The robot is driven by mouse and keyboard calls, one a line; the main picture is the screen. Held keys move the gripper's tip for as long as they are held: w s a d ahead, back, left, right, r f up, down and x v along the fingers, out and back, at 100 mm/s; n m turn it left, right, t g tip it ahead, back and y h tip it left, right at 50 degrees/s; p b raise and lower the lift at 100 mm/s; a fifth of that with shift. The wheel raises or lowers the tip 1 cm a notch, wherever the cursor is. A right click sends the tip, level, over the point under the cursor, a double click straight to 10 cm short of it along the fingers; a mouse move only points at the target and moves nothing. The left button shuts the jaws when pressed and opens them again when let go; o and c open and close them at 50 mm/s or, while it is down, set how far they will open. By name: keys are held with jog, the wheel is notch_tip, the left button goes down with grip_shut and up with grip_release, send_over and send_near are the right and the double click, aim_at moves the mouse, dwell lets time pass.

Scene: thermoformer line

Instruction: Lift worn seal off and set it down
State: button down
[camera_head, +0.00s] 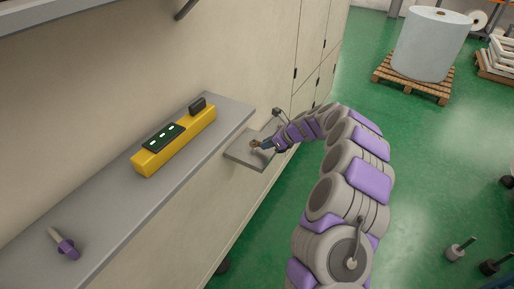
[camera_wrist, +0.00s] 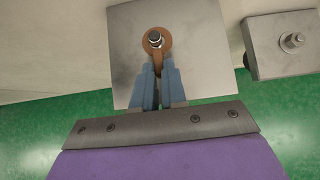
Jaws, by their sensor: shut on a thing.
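The worn seal is a brown ring with a short tab (camera_wrist: 149,48), in the upper middle of the wrist view. The ring encircles a metal stud (camera_wrist: 156,38) on a square grey plate (camera_wrist: 125,70). I cannot tell how high on the stud it sits. My gripper (camera_wrist: 158,72) has its blue fingers closed on the tab, just below the stud in the picture. In the head view, my gripper (camera_head: 262,146) is over the plate (camera_head: 240,157), and the brown seal (camera_head: 254,143) is small at its tip.
A second plate (camera_wrist: 264,62) with a stud stands to the right in the wrist view. A long grey shelf (camera_head: 110,215) holds a yellow control box (camera_head: 178,145) and a purple-handled tool (camera_head: 65,246). A large roll (camera_head: 430,45) stands on a pallet (camera_head: 400,84). Green floor lies open below.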

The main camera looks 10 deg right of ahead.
jog(key=shift+r+p, duration=2.35)
jog(key=shift+r, duration=0.05)
